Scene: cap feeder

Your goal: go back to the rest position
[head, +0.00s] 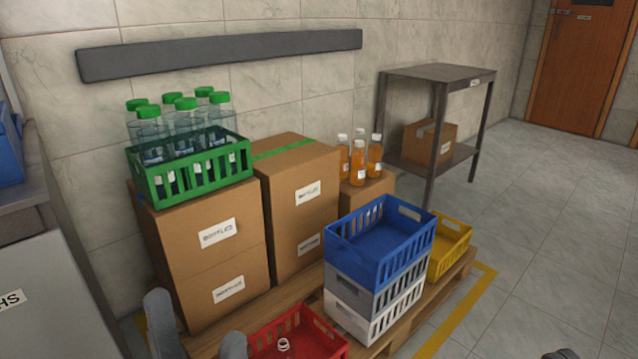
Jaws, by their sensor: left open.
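My left gripper (197,335) shows at the bottom left, its two grey fingers spread apart with nothing between them. It is in front of the stacked cartons and left of the red crate (262,333). The rest of the left arm is below the picture. A small grey tip (561,354) at the bottom right edge looks like part of my right gripper; its jaws are hidden.
A pallet (410,335) holds cartons (215,240), a green crate (190,180) of green-capped bottles, orange bottles (358,165), stacked crates (375,255) and a yellow crate (452,245). A white ring-shaped item (284,345) is in the red crate. Floor at right is clear.

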